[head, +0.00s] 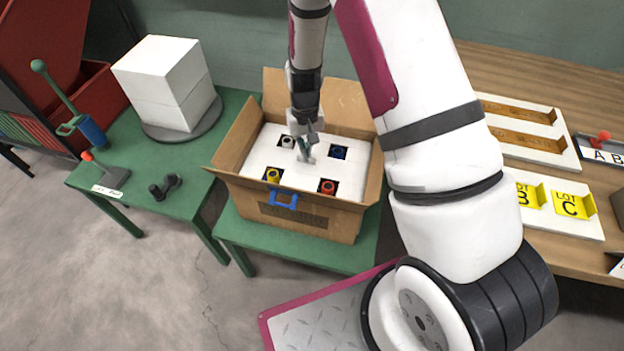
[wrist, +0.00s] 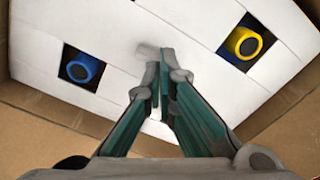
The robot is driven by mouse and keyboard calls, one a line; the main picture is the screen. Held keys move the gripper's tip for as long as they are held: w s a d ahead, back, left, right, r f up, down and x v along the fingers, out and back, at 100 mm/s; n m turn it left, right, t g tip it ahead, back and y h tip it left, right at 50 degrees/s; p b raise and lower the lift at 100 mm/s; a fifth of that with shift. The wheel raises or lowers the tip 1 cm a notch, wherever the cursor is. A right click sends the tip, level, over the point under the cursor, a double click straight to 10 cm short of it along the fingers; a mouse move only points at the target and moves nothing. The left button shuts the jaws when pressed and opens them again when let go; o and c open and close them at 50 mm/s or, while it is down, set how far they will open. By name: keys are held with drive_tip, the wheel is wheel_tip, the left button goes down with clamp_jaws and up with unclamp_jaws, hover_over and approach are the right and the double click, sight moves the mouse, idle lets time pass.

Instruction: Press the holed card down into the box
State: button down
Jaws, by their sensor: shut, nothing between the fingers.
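The holed card (head: 306,170) is white and lies inside the open cardboard box (head: 288,217). Coloured bobbins show in its square holes: yellow (head: 273,175), red (head: 328,187), blue (head: 338,152) and white (head: 287,141). My gripper (head: 308,157) points down over the middle of the card. In the wrist view my gripper (wrist: 162,62) is shut with nothing between the fingers, and its tips are at or just above the white card (wrist: 120,30). I cannot tell whether they touch it. The blue bobbin (wrist: 82,67) and yellow bobbin (wrist: 243,43) show there too.
A white block stack (head: 168,83) stands on a round plate at left. Dark grey pieces (head: 165,187) lie nearby. A wooden bench (head: 540,80) with labelled boards stands at right.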

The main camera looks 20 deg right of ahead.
drive_tip(key=shift+f+b, duration=0.65)
drive_tip(key=shift+f, duration=0.55)
drive_tip(key=shift+r+p, duration=2.15)
drive_tip(key=shift+r, duration=1.9)
